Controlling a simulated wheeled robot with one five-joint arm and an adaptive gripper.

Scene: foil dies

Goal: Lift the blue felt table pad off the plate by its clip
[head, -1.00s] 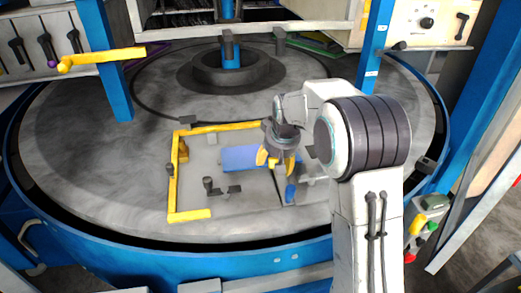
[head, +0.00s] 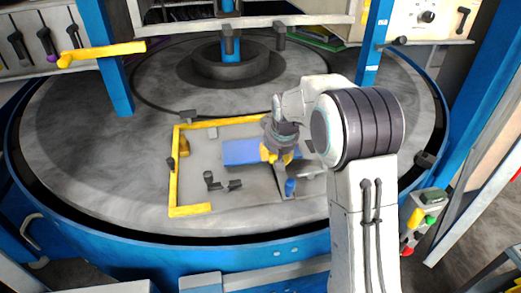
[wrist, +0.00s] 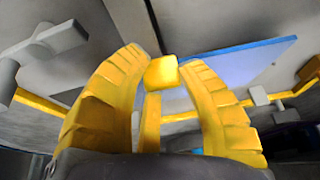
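The blue felt pad (head: 243,152) lies on the grey plate (head: 228,190), partly covered by my gripper (head: 276,154). It also shows at the upper right in the wrist view (wrist: 245,63), as a pale face with a bright blue edge. My gripper's yellow fingers are over the pad's right part in the head view. In the wrist view the fingers of my gripper (wrist: 162,75) curve toward each other, with a squarish yellow piece between the tips. I cannot tell if that piece is a finger or the clip. No clip can be made out clearly.
A yellow angled rail (head: 173,172) borders the plate. A blue post (head: 104,60) rises behind left. The round table's left part is clear.

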